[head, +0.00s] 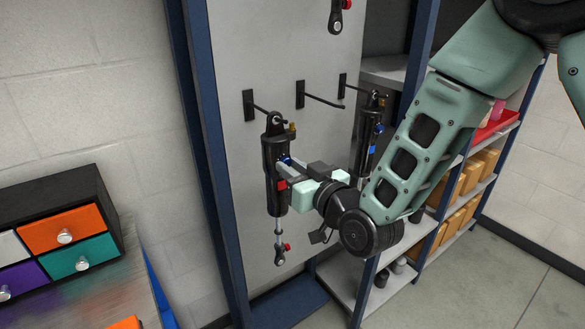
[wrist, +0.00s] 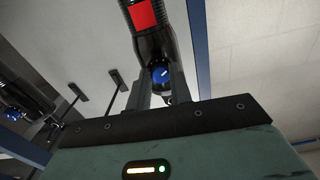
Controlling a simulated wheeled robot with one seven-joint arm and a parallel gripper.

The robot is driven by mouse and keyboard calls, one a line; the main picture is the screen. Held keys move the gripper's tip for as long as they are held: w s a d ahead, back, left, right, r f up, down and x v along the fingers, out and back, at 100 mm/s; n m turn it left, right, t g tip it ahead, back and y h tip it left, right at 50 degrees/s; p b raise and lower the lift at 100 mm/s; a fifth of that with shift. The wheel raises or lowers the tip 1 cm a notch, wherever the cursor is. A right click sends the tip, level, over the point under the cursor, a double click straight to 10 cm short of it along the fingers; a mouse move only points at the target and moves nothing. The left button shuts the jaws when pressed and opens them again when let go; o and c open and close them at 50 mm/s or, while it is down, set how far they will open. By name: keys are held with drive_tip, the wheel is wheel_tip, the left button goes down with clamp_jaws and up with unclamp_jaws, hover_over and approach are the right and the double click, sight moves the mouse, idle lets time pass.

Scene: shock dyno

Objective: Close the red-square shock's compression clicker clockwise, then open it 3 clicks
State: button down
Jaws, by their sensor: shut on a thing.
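The red-square shock (head: 275,165) hangs upright from a hook on the grey panel. Its red square (head: 281,185) shows on the body, and also in the wrist view (wrist: 143,15). My gripper (head: 285,165) reaches in from the right at the shock's side. In the wrist view its two fingers (wrist: 161,85) are shut on the blue clicker knob (wrist: 160,73), which has a white mark on its face. The knob is partly hidden by the fingers in the head view.
A second shock with a blue square (head: 371,140) hangs to the right, behind my arm. An empty hook (head: 318,98) is between them. Another shock end (head: 336,22) hangs above. A drawer unit (head: 60,235) stands at the left, and shelves with boxes (head: 480,170) at the right.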

drive_tip(key=shift+m+b, duration=0.3)
drive_tip(key=shift+b, duration=0.1)
drive_tip(key=m+b, duration=0.7)
drive_tip(key=m, duration=1.6)
drive_tip(key=shift+s+r, duration=0.1)
drive_tip(key=shift+r, duration=0.05)
idle(0.3)
drive_tip(key=c, duration=1.3)
unclamp_jaws()
drive_tip(key=shift+o, duration=0.2)
